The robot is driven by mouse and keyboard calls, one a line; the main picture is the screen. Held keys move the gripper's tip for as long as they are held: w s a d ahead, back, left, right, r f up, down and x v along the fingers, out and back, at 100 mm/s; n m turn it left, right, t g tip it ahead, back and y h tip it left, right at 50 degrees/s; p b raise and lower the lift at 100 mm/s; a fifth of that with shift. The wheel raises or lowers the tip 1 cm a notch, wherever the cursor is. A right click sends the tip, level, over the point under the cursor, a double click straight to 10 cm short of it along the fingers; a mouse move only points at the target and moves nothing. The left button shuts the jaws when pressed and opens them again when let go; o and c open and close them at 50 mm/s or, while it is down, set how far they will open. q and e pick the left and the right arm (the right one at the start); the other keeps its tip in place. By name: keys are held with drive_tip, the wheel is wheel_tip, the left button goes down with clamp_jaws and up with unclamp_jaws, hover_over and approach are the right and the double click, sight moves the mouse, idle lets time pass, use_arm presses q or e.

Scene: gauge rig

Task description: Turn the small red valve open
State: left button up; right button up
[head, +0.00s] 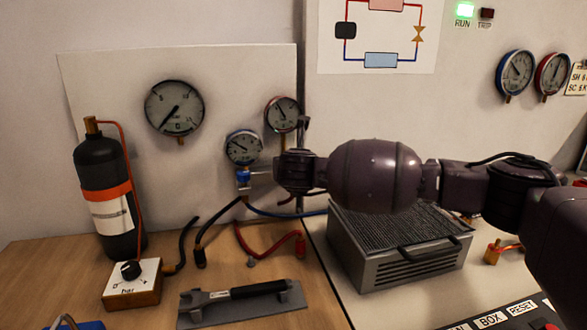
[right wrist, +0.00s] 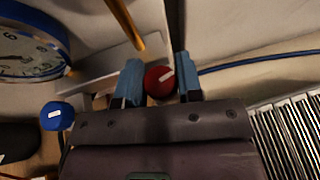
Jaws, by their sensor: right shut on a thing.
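The small red valve (right wrist: 160,82) is a round red knob with a white mark, seen in the right wrist view between the two blue fingers. My right gripper (right wrist: 158,84) is shut on it. In the head view my right gripper (head: 277,172) reaches in from the right to the manifold below the two small gauges. There it hides the red valve. My left gripper is not in view.
A blue valve knob (right wrist: 57,116) sits close on the left, under the blue-rimmed gauge (head: 243,147). The red-rimmed gauge (head: 283,113) is just above my gripper. A grey vented box (head: 395,262) stands below my right arm. A black bottle (head: 100,165) stands far left.

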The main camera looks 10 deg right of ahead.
drive_tip(key=shift+f+n+y+b, duration=0.2)
drive_tip(key=shift+n+y+b, duration=0.1)
drive_tip(key=shift+n+y, duration=1.1)
drive_tip(key=shift+y, duration=0.3)
drive_tip(key=shift+n+y, duration=0.3)
drive_tip(key=shift+r+n+y+b, duration=0.1)
drive_tip(key=shift+n+y+b, duration=0.2)
drive_tip(key=shift+n+y, duration=0.65)
drive_tip(key=shift+n+g+y, duration=0.25)
drive_tip(key=shift+g+y, duration=0.05)
drive_tip(key=shift+y, duration=0.15)
drive_tip(key=o, duration=0.9)
drive_tip(key=shift+r, duration=0.1)
